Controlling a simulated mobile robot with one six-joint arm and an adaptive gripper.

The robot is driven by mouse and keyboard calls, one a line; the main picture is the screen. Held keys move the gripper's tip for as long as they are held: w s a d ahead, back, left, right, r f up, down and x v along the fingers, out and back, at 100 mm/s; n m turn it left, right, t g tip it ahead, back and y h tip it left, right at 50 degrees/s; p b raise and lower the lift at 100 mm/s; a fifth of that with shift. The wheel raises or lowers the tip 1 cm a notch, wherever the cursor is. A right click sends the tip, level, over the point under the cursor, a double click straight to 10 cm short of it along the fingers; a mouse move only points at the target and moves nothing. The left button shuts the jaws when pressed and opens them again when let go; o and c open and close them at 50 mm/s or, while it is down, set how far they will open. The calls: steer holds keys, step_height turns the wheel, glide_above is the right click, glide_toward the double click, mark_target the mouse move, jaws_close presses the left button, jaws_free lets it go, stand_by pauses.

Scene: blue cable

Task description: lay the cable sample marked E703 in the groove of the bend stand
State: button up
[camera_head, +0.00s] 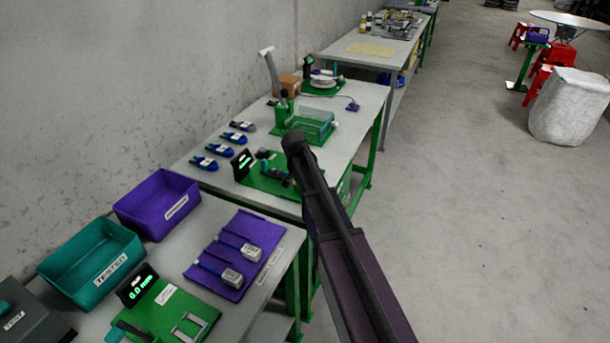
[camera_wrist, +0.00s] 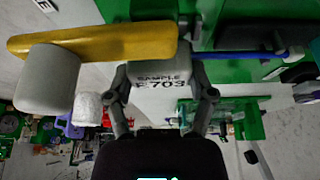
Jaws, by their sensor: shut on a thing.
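In the wrist view my gripper (camera_wrist: 165,100) is shut on a grey block printed "SAMPLE E703" (camera_wrist: 163,77), a finger on each side. A blue cable (camera_wrist: 240,56) runs from the block to the right, over a green plate (camera_wrist: 228,72). A yellow bar (camera_wrist: 90,42) with a grey rounded end piece (camera_wrist: 47,78) lies across the upper left, close to the block. I cannot tell whether they touch, and no groove shows clearly. In the head view a green stand (camera_head: 258,182) with a small display is partly behind my arm, which hides my gripper there.
In the head view a purple mat (camera_head: 262,232) holds two other samples. A purple bin (camera_head: 165,178) and a teal "TESTED" bin (camera_head: 62,255) stand left. Several blue-handled tools and a green press (camera_head: 285,115) are on the bench.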

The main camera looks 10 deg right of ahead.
steer(key=shift+f+b, duration=0.35)
steer(key=shift+f, duration=0.05)
stand_by(0.5)
steer(key=o, duration=1.1)
steer(key=shift+r, duration=0.2)
steer(key=shift+r+p, duration=3.85)
steer(key=shift+p, duration=0.2)
steer(key=s+r+n+g+y+p, duration=0.1)
steer(key=s+n, duration=0.6)
steer(key=s, duration=2.2)
steer(key=g+y+p, duration=0.1)
steer(key=g, duration=0.1)
steer(key=shift+d+g+y, duration=0.15)
steer(key=shift+g+y, duration=0.25)
